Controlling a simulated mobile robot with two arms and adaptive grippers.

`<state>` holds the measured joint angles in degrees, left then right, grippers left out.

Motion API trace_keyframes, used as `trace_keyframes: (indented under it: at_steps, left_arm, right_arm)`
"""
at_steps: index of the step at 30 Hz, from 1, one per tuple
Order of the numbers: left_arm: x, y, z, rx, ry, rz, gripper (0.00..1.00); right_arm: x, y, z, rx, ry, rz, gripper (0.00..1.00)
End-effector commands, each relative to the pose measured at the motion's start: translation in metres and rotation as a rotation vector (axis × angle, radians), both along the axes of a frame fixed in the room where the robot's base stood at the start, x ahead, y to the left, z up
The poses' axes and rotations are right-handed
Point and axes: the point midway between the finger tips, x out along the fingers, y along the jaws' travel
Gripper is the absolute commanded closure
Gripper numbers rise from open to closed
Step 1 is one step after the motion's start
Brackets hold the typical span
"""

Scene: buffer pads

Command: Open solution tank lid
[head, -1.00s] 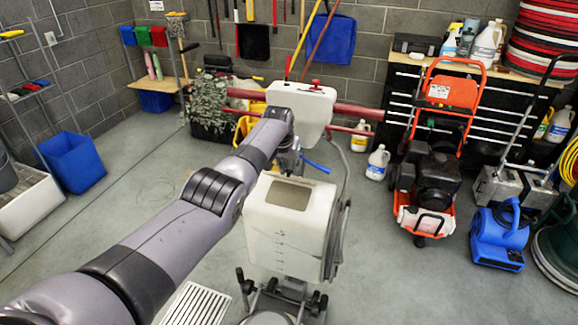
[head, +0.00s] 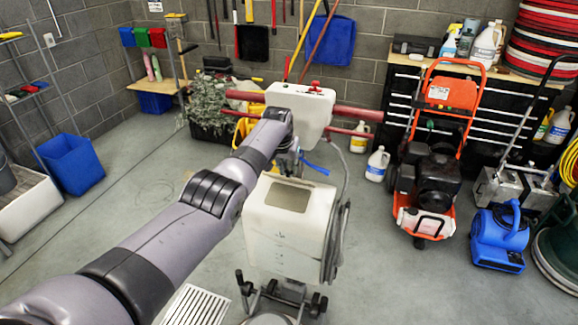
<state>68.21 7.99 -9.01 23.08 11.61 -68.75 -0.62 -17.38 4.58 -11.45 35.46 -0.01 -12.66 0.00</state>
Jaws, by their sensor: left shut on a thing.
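The white solution tank (head: 282,235) belongs to a floor machine standing upright in the middle of the floor. Its top face has a grey-beige rectangular area (head: 288,197); I cannot tell whether this is an opening or a panel. My left arm reaches over the tank from the lower left. My left gripper (head: 291,163) is at the rear of the tank top, partly hidden by its own wrist. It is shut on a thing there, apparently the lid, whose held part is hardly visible. A small blue piece (head: 316,168) sticks out to its right. My right gripper is not in view.
The machine's white upper head (head: 315,108) with red handle bars stands just behind the gripper. An orange machine (head: 438,95) and a blue blower (head: 499,240) stand at right.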

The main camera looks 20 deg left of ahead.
Motion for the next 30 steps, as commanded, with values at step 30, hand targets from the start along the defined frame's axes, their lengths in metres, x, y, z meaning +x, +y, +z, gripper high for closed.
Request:
trace_keyframes:
  at_steps: [30]
  left_arm:
    - [0.0030,0.0005,0.0049,0.002,-0.014,0.000,0.61]
  right_arm:
    - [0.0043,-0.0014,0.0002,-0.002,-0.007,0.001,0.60]
